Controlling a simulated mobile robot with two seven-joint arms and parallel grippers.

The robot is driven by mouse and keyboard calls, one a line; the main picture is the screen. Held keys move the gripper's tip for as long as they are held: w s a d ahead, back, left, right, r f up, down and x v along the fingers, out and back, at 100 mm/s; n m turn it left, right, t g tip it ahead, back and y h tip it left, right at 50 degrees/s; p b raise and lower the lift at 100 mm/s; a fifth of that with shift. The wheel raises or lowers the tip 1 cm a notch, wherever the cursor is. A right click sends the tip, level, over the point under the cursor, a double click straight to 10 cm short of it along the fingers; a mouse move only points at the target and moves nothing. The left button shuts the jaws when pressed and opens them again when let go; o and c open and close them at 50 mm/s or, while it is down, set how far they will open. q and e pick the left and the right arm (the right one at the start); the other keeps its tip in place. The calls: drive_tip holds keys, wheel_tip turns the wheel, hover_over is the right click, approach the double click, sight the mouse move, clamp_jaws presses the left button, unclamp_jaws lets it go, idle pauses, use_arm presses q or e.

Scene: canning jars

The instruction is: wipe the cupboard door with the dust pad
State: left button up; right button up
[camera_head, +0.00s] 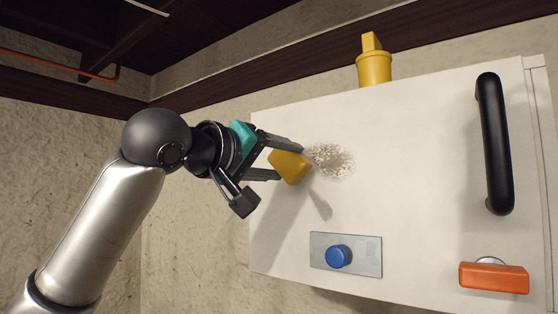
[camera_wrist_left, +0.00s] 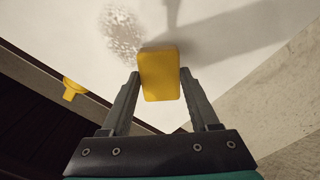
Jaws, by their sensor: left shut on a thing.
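The white cupboard door (camera_head: 400,140) fills the right half of the head view. A patch of speckled dust (camera_head: 331,160) is on its left part; the patch also shows in the left wrist view (camera_wrist_left: 120,33). My left gripper (camera_head: 286,161) is shut on a yellow dust pad (camera_head: 289,167), with a finger on each side. In the left wrist view the pad (camera_wrist_left: 160,75) is between the fingers, close to the lower right of the dust. I cannot tell whether the pad touches the door. My right gripper is not in view.
A black handle (camera_head: 495,143) stands out at the door's right. An orange block-like part (camera_head: 493,277) sits below it. A blue knob (camera_head: 338,256) on a grey plate (camera_head: 371,259) is low on the door. A yellow fixture (camera_head: 373,66) is at the top edge.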

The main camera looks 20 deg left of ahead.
use_arm(q)
drive_tip(key=shift+p+x, duration=0.55)
drive_tip(key=shift+x, duration=0.4)
drive_tip(key=shift+d, duration=0.1)
idle(0.4)
drive_tip(key=shift+s+d, duration=0.35)
drive_tip(key=shift+d, duration=0.45)
drive_tip(key=shift+s+d, duration=0.4)
drive_tip(key=shift+d, duration=0.4)
drive_tip(key=shift+s+d, duration=0.3)
drive_tip(key=shift+d, duration=0.7)
drive_tip(key=shift+s+d, duration=0.35)
drive_tip(key=shift+d, duration=0.65)
drive_tip(key=shift+s+d, duration=0.3)
drive_tip(key=shift+d, duration=0.7)
drive_tip(key=shift+s+d, duration=0.15)
drive_tip(key=shift+d, duration=0.2)
drive_tip(key=shift+a, duration=0.1)
